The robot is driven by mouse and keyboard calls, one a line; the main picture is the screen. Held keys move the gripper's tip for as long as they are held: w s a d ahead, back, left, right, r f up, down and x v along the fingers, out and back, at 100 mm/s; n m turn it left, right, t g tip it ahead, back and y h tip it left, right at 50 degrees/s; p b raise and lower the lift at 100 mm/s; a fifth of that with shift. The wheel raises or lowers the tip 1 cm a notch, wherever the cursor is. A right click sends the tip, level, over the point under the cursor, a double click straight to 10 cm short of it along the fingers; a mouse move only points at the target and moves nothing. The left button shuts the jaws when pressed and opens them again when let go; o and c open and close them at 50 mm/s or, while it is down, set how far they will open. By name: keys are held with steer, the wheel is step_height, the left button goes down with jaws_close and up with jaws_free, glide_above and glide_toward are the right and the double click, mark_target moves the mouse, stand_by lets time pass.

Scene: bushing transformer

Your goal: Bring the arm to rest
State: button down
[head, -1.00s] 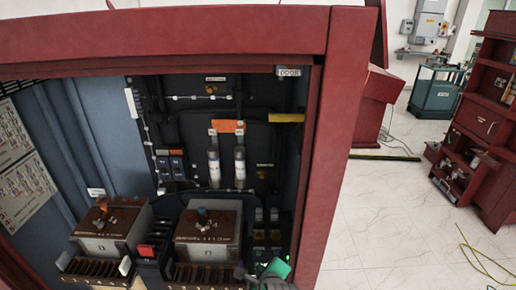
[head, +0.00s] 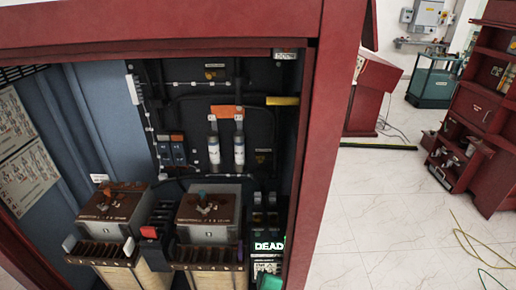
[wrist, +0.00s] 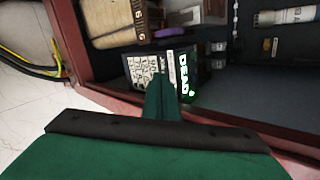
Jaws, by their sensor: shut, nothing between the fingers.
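My gripper (wrist: 163,98) shows in the wrist view as narrow green fingers closed together with nothing between them. It points at the open red cabinet, in front of a small panel with a lit "DEAD" display (wrist: 184,76); I cannot tell whether it touches. In the head view a green tip, probably of my gripper (head: 271,283), shows at the bottom edge below the same display (head: 269,246). The rest of my arm is out of view there.
The red cabinet frame (head: 335,140) surrounds the opening, with two transformer blocks (head: 116,203) (head: 208,207) and two white cylinders (head: 239,149) inside. Clear tiled floor (head: 380,220) lies to the right, with a yellow-green cable (head: 470,245) and red shelving (head: 485,115).

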steer(key=s+d+f+n+t+h, duration=0.1)
steer(key=s+f+n, duration=0.2)
steer(key=s+n, duration=0.35)
steer(key=s+f+n+t, duration=0.1)
steer(key=s+f+n, duration=0.25)
steer(key=s, duration=0.55)
steer(key=s+a+r+n+t, duration=0.1)
steer(key=s+r+n, duration=0.3)
steer(key=s, duration=0.4)
steer(key=s+a+r+n+t, duration=0.1)
steer(key=s+r+n, duration=0.3)
steer(key=s, duration=0.5)
steer(key=n+t, duration=0.1)
steer(key=n, duration=0.1)
steer(key=shift+s+n, duration=0.15)
steer(key=shift+n, duration=0.25)
